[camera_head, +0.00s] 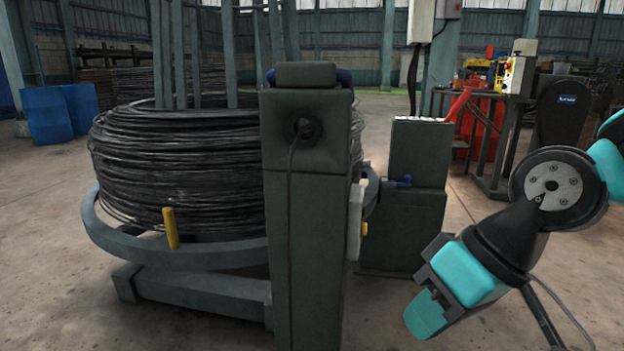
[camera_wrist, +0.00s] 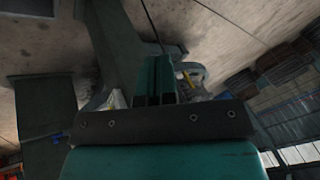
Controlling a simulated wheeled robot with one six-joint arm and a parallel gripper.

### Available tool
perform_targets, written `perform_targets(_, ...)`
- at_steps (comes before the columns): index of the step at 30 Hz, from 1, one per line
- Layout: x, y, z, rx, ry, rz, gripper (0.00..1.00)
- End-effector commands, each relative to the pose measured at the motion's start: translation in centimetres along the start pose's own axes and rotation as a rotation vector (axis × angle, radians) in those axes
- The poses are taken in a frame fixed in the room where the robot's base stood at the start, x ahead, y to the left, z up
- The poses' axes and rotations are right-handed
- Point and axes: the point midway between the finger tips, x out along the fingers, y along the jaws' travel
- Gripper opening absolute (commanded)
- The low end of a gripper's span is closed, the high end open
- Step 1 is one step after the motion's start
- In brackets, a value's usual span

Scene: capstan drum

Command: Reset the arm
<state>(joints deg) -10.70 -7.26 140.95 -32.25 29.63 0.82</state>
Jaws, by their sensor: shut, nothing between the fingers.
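My gripper (camera_head: 424,316) hangs at the lower right of the head view, teal and dark grey, pointing down and to the left. Its fingers are shut with nothing between them. It also shows in the wrist view (camera_wrist: 157,80), with the teal fingers together in the middle. The gripper is apart from everything around it, to the right of the dark green post (camera_head: 305,210). The capstan drum holds a thick coil of dark wire (camera_head: 180,165) on a grey ring frame (camera_head: 120,232) at the left of the head view.
A dark green control cabinet (camera_head: 418,165) stands behind my gripper. A yellow handle (camera_head: 171,228) sticks up at the ring frame. Blue barrels (camera_head: 48,115) stand at the far left. A machine with a red part (camera_head: 459,104) is at the back right. Open floor lies around my gripper.

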Motion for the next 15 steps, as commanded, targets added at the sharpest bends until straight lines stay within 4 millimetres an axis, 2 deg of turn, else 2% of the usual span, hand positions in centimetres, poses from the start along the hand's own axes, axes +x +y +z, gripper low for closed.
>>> perform_targets(1,-0.6,-0.8,1.8,-0.026,-0.04,0.019,0.0)
perform_targets(3,-1.3,-1.4,4.3,-0.051,-0.099,0.044,0.0)
perform_targets(6,-2.4,-2.1,7.4,-0.08,-0.176,0.077,0.0)
perform_targets(7,-3.7,-2.5,6.5,-0.074,-0.172,0.074,0.0)
perform_targets(15,-9.4,-5.0,4.1,-0.071,-0.17,0.072,0.0)
